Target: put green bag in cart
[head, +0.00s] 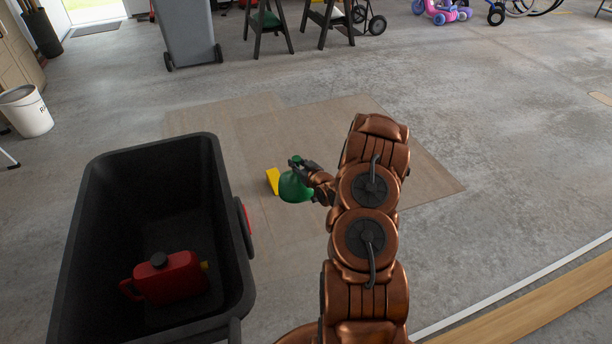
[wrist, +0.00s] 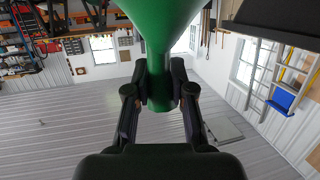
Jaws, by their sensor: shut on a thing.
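The green bag (head: 294,187) is in my gripper (head: 305,167), to the right of the cart in the head view. My gripper is shut on the bag's narrow neck, and the wider part hangs below. In the wrist view the bag (wrist: 160,30) fills the top middle, with its neck between the two fingers of my gripper (wrist: 160,90). The black cart (head: 222,190) stands at the left of the head view, open at the top. A red fuel can (head: 170,278) with a black cap lies inside it. The cart's far inside is otherwise bare.
A yellow object (head: 272,181) shows just left of the bag, seemingly on the floor. Brown mats (head: 430,170) lie on the concrete under my arm. A grey bin (head: 188,30), a white bucket (head: 25,112) and dark folding stands (head: 268,30) are farther back.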

